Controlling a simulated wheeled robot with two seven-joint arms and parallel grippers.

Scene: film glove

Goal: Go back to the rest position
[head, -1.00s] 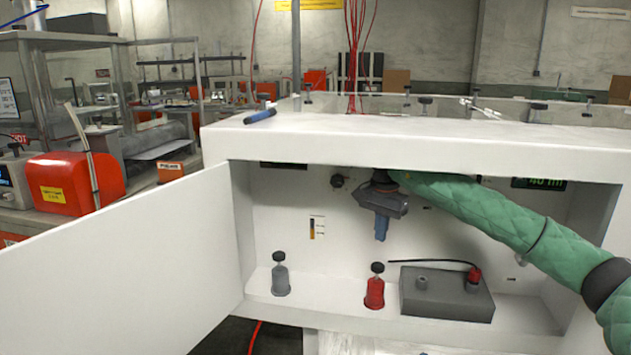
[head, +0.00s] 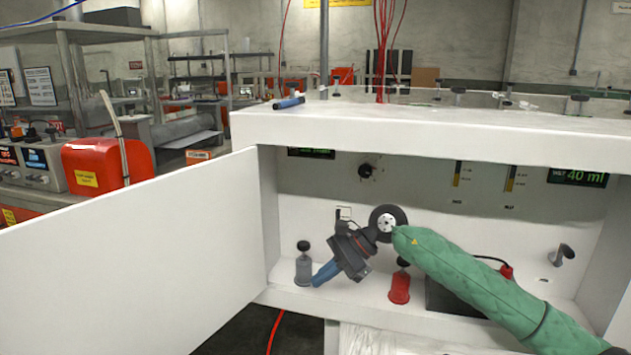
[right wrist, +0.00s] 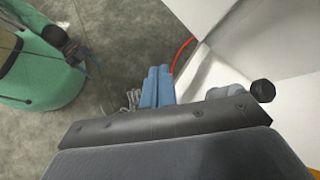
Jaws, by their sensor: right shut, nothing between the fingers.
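My right arm, in a green quilted sleeve, comes in from the right in the head view and reaches into the open white cabinet (head: 440,122). My right gripper (head: 324,276), with blue fingers, points down and left in front of the cabinet's shelf, close to the grey bottle (head: 303,268). Its blue fingers (right wrist: 157,86) lie side by side in the right wrist view, shut with nothing between them. Past them the wrist view shows floor and a red cable.
The cabinet door (head: 130,245) stands open to the left. A red bottle (head: 400,288) and a dark grey box (head: 450,300) stand on the shelf, partly behind my arm. A dial (head: 367,171) is on the back panel. A blue-handled tool (head: 289,103) lies on top.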

